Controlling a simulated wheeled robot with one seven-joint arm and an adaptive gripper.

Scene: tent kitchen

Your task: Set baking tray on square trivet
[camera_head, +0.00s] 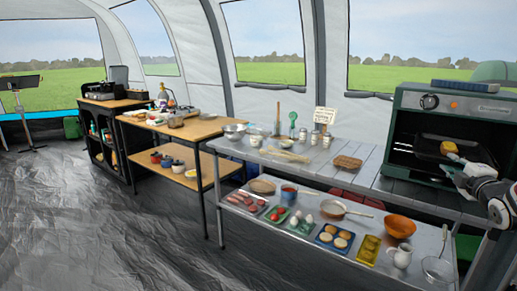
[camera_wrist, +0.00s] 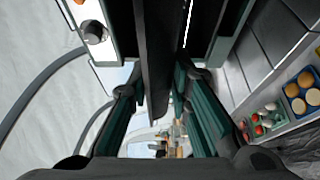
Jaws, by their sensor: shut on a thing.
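The dark baking tray (camera_head: 432,147) is at the open front of the green oven, with a small yellow-orange item (camera_head: 450,148) showing at it. My gripper (camera_head: 457,171) is at the tray's near right side, shut on its edge. In the wrist view the tray (camera_wrist: 157,60) shows as a dark slab running between the two fingers of my gripper (camera_wrist: 156,90). The exact finger contact is hard to make out. A brown square trivet (camera_head: 347,162) lies flat on the grey slatted tabletop, left of the oven, apart from the tray. Its top is bare.
The oven (camera_head: 398,128) stands at the tabletop's right end. A rolling pin (camera_head: 287,155), jars (camera_head: 315,137), a small sign (camera_head: 325,115) and bowls (camera_head: 235,131) stand left of the trivet. Food trays and an orange bowl (camera_head: 399,226) fill the shelf below. Tabletop between trivet and oven is clear.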

